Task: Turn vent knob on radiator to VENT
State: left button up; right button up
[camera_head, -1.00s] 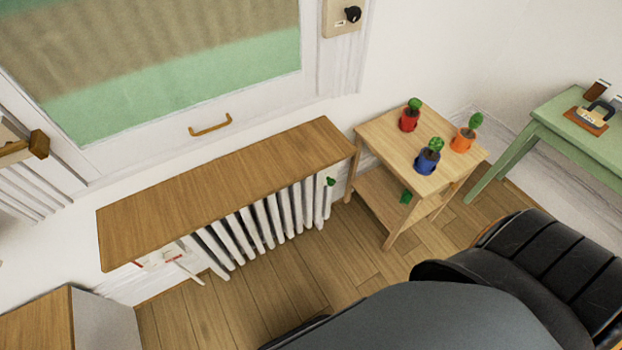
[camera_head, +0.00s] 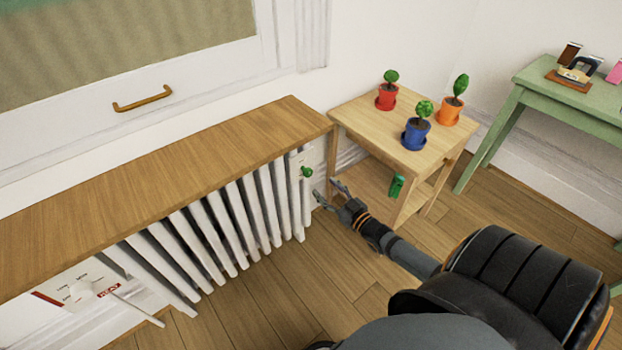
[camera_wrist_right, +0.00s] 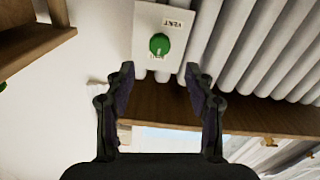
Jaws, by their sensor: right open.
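The white radiator (camera_head: 231,220) stands under a wooden shelf top. The green vent knob (camera_head: 306,171) is on a pale plate at the radiator's right end. In the right wrist view the round green knob (camera_wrist_right: 159,44) sits on its plate, with a VENT label beside it; a second label at the knob is too small to read. My right gripper (camera_head: 324,194) is open and empty, near the radiator's right end and a little below the knob. In the wrist view the knob appears beyond the gap between its fingertips (camera_wrist_right: 160,72), apart from both fingers. My left gripper is not in view.
A wooden side table (camera_head: 397,135) with red, blue and orange potted plants stands close to the right of my right gripper. A HEAT control panel (camera_head: 80,292) with a lever is at the radiator's left end.

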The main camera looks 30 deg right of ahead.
aim_at(310, 174)
jog(key=w+b, duration=0.1)
jog(key=w, duration=0.1)
jog(key=w+b, duration=0.1)
jog(key=w, duration=0.2)
jog(key=w+b, duration=0.1)
jog(key=w, duration=0.2)
jog(key=shift+a+f+b, duration=0.15)
jog(key=shift+a+b, duration=0.15)
jog(key=shift+b, duration=0.1)
jog(key=shift+w, duration=0.2)
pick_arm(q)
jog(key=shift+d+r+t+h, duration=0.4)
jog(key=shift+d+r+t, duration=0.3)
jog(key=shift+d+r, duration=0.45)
pick_arm(e)
grip_shut()
